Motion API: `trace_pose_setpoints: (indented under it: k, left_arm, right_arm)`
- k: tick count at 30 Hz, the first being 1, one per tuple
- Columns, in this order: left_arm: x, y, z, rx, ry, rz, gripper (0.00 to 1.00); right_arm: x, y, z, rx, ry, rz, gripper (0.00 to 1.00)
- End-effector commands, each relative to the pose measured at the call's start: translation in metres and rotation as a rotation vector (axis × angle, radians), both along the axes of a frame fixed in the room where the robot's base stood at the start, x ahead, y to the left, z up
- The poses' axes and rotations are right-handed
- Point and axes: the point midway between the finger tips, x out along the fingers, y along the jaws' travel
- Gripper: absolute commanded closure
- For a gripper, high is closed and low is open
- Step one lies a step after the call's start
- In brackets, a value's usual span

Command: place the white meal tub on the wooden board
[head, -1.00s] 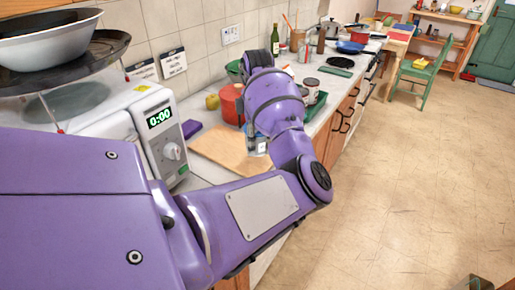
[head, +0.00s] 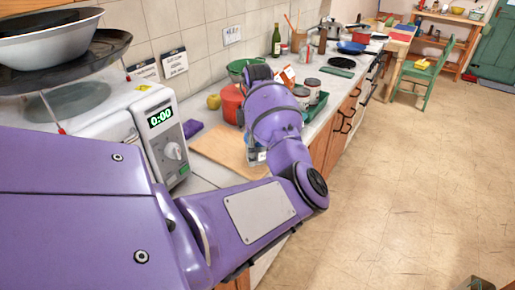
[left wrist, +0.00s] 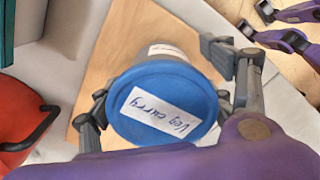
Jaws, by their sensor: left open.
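The white meal tub (left wrist: 168,50) has a blue lid with a "Veg curry" label in the left wrist view. It appears to stand on the wooden board (left wrist: 105,62), with bare board showing beside it. In the head view the tub (head: 256,157) is mostly hidden behind my left wrist, over the right part of the board (head: 215,146). My left gripper (left wrist: 160,106) is open, with one finger on each side of the tub; contact is unclear. Part of what looks like my right gripper (left wrist: 256,20) shows at the top right of the left wrist view.
A red pot (head: 231,104), cans (head: 312,90) and a green tray (head: 317,106) stand just behind the board. A microwave (head: 165,145) is to its left, with a purple block (head: 193,130) beside it.

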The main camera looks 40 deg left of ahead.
Motion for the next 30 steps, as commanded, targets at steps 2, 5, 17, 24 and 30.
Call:
trace_pose_setpoints:
  k: [2, 5, 17, 24, 30]
  left_arm:
    - [0.000, 0.000, 0.000, 0.000, 0.000, 0.000, 0.26]
    - [0.000, 0.000, 0.003, 0.001, -0.001, 0.000, 0.26]
    - [0.001, 0.001, 0.076, 0.001, -0.006, 0.000, 0.26]
    - [0.001, 0.000, 0.116, -0.001, -0.006, -0.001, 0.26]
    - [0.000, 0.000, 0.123, 0.000, 0.000, -0.001, 0.26]
  right_arm:
    - [0.000, 0.001, 0.000, 0.001, -0.001, -0.001, 0.60]
    - [0.001, 0.001, 0.001, 0.003, -0.002, -0.004, 0.60]
    - [0.006, 0.006, 0.007, 0.014, -0.015, -0.010, 0.60]
    - [0.010, 0.007, 0.013, 0.015, -0.021, -0.005, 0.60]
    - [0.004, 0.005, 0.010, 0.010, -0.008, 0.003, 0.60]
